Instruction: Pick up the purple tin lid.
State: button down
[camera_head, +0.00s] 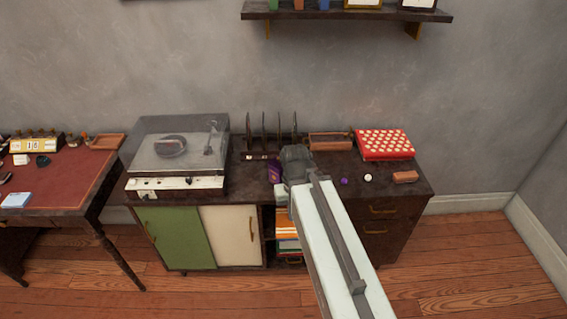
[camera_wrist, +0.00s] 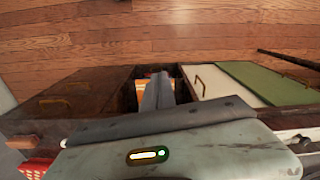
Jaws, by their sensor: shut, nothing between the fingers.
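A purple, box-like thing (camera_head: 274,171) stands on the cabinet top, just left of my arm's end in the head view. A small purple round thing (camera_head: 344,181) lies on the cabinet top to the right of my arm. I cannot tell which of them, if either, is the tin lid. My gripper (camera_wrist: 158,88) is shut and empty in the wrist view, in front of the cabinet's open middle compartment. In the head view my arm hides part of the cabinet top. Neither purple thing shows clearly in the wrist view.
The dark cabinet (camera_head: 412,188) carries a record player (camera_head: 178,150) at left, a wire rack (camera_head: 264,137), a wooden tray (camera_head: 330,141), a red patterned box (camera_head: 385,144), a white ball (camera_head: 368,178) and a brown block (camera_head: 405,177). A red-topped desk (camera_head: 75,185) stands at left.

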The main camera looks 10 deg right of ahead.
aim_at(275, 162)
jog(key=u, duration=2.9)
jog(key=k, duration=1.05)
jog(key=z, duration=0.5)
jog(key=i, duration=1.55)
jog(key=u, duration=0.05)
